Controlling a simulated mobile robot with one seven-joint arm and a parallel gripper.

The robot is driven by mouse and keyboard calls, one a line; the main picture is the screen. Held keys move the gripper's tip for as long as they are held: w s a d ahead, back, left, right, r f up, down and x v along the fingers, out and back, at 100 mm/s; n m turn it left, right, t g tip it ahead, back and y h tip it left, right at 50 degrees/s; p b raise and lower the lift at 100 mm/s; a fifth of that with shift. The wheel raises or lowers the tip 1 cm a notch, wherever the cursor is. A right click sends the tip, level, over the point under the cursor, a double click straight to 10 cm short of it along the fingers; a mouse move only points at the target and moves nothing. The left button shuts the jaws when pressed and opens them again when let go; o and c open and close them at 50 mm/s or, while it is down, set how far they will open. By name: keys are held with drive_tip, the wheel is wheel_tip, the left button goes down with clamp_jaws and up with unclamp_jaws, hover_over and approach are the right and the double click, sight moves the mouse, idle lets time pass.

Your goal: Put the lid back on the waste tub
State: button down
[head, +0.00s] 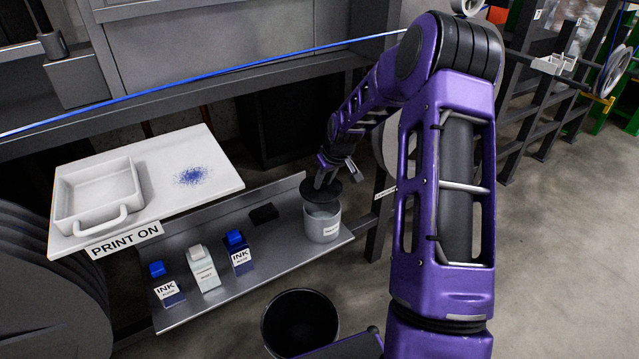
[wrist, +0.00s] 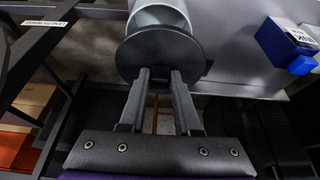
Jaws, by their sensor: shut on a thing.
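The waste tub (head: 322,228) is a light grey cylinder with a small label, standing at the right end of the metal shelf in the head view. Its lid (head: 322,195) is a dark round disc. My gripper (head: 327,181) is shut on the lid and holds it over the tub, toward the far side. The lid looks a little above the rim, and part of the tub's opening shows. In the wrist view the lid (wrist: 160,53) sits at the tips of my gripper (wrist: 160,78), with the tub (wrist: 160,17) partly hidden behind it.
Ink bottles (head: 238,250) and a white bottle (head: 203,268) stand on the shelf (head: 280,255) left of the tub. A black block (head: 264,213) lies near the tub. A white tray (head: 97,190) stands on the board at left. A dark bin (head: 299,322) is below. A blue cable (head: 210,79) runs behind.

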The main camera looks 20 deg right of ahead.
sight(327, 192)
drive_tip(key=shift+d, duration=0.25)
drive_tip(key=shift+w+f+b, duration=0.1)
drive_tip(key=shift+f+b, duration=1.8)
drive_tip(key=shift+f, duration=1.25)
drive_tip(key=shift+f, duration=0.15)
drive_tip(key=c, duration=0.5)
unclamp_jaws()
drive_tip(key=shift+c, duration=0.2)
drive_tip(key=shift+o, duration=0.3)
drive_tip(key=o, duration=0.4)
